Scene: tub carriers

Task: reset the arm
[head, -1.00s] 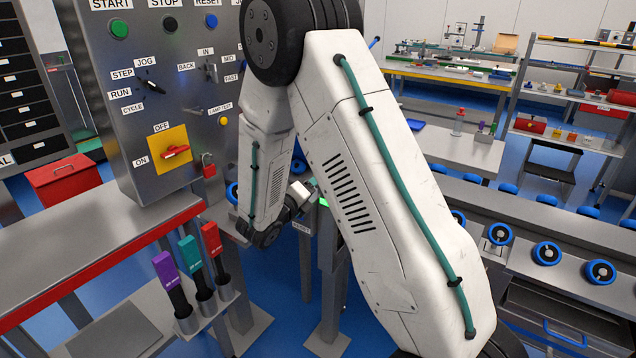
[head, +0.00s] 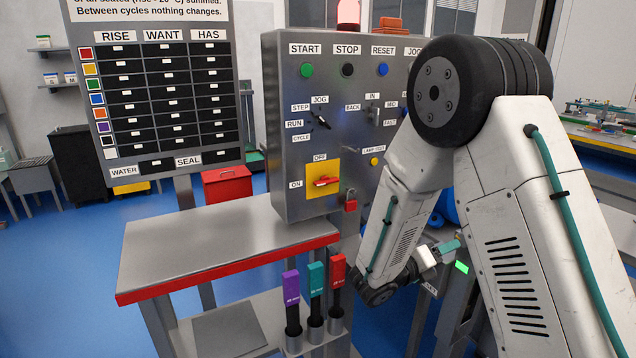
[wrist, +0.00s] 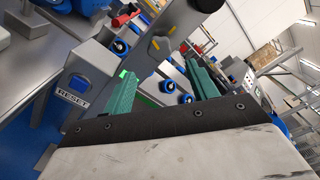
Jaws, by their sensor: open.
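A grey box with a RESET label (wrist: 73,98) stands at the left of the wrist view, with a blue part (wrist: 80,83) on its face. My gripper shows two green fingers spread apart with nothing between them in the wrist view (wrist: 160,64); the box is to their left, apart from them. In the head view my gripper (head: 446,247) is partly hidden by my arm, near a post with a lit green patch (head: 461,267). The control panel (head: 290,130) has a blue button (head: 383,70) under its own RESET label.
A red-edged metal bench (head: 215,245) stands in front of the panel. Purple, teal and red tags (head: 316,280) stand in holders below it. A board with RISE, WANT and HAS columns (head: 160,90) is at left. Blue floor is open at far left.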

